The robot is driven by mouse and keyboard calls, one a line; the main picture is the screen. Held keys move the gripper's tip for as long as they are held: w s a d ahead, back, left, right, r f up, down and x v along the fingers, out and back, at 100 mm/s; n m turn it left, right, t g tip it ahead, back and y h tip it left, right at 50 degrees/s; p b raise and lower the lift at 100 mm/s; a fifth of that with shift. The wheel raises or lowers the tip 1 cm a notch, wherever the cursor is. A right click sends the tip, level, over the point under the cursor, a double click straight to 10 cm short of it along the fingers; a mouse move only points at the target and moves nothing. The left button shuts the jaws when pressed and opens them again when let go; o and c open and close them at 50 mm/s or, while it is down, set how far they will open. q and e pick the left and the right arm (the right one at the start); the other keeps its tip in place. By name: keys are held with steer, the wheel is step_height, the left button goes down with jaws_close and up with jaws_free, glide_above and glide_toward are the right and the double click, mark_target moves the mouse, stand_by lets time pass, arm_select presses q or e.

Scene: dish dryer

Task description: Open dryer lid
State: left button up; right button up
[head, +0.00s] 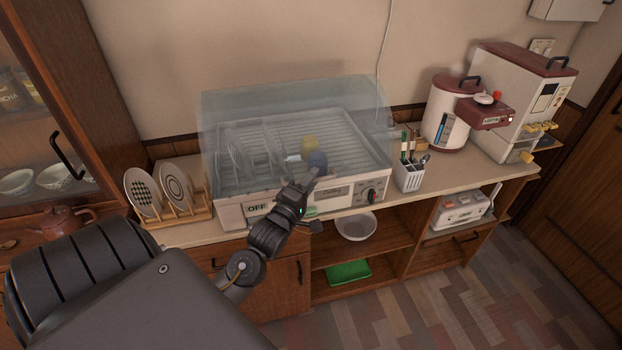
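The dish dryer (334,190) stands on the counter, a white box with an OFF label and a dark knob on its front. Its clear bluish lid (290,95) appears to be down over the wire rack. My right gripper is not in view.
A wooden plate stand (186,216) with two plates is left of the dryer. A white utensil holder (409,178) is close on its right, then a red-and-white dispenser (447,113) and a tall machine (520,95). A cabinet (62,110) stands at left.

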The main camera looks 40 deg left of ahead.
arm_select(q)
jaws_close()
stand_by(0.3)
